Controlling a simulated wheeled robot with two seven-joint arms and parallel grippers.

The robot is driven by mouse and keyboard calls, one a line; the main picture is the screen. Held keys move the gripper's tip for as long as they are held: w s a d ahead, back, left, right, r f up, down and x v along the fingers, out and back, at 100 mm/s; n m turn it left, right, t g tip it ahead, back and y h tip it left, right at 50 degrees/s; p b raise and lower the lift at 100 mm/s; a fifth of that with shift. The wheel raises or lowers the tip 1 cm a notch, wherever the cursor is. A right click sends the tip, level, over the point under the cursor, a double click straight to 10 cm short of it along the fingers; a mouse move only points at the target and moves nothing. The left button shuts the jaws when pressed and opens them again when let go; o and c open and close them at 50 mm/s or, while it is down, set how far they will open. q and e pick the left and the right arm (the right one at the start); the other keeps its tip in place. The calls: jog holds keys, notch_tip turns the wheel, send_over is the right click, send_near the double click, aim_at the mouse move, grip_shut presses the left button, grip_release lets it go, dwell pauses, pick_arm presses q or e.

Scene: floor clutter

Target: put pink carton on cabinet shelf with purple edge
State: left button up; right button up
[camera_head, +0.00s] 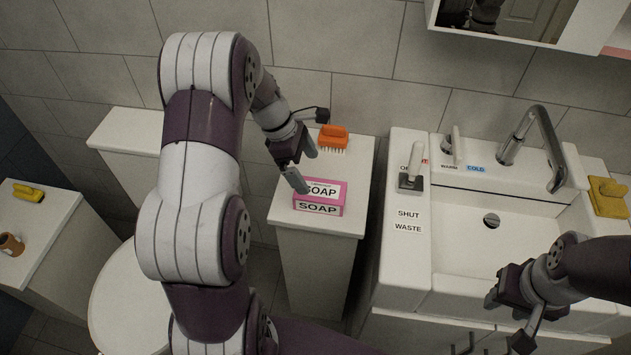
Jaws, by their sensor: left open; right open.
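The pink carton (318,199), a box labelled SOAP, lies on top of the narrow white stand (322,228) in the middle. My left gripper (303,168) is open just above and behind the carton's left end. One finger overlaps the carton in the picture, and I cannot tell if it touches. My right gripper (508,322) is open and empty at the front of the sink. A white mirror cabinet (579,46) hangs on the wall at the top right. A pinkish strip (617,51) shows beside it, cut by the frame; no clearly purple-edged shelf is visible.
An orange brush (333,137) stands behind the carton. The sink (457,232) with its tall tap (546,140) and drain lever (411,168) lies to the right. A yellow object (607,197) sits at the sink's right. Another white cabinet (38,240) stands far left.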

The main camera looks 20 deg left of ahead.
pick_arm(q)
jog(key=shift+v, duration=0.8)
jog(key=shift+s+r, duration=0.1)
jog(key=shift+r, duration=0.25)
jog(key=s+d+r+m+y, duration=0.15)
jog(key=s+d+m, duration=0.25)
jog(key=s+m, duration=0.45)
jog(key=s+d+m+y, duration=0.3)
jog(key=s+d+m, duration=0.2)
jog(key=m, duration=0.7)
jog(key=w+a+m+t+h+b, duration=0.1)
jog(key=w+a+m+t, duration=0.35)
jog(key=w, duration=0.85)
jog(key=w+a+m+t+b, duration=0.2)
jog(key=w+a+t, duration=0.3)
jog(key=w+a, duration=0.5)
jog(key=m+g+h+b, duration=0.1)
jog(key=m+g+h, duration=0.7)
jog(key=h, duration=0.5)
send_near(314, 195)
jog(key=a+f+m+t, duration=0.1)
jog(key=a+f, duration=0.1)
jog(key=a, duration=0.1)
jog(key=p+x, duration=0.1)
jog(key=x, duration=1.1)
jog(key=shift+w+d+f+p, duration=0.1)
jog(key=shift+w+d+p, duration=0.15)
jog(key=shift+w+p, duration=0.05)
jog(key=c, duration=1.1)
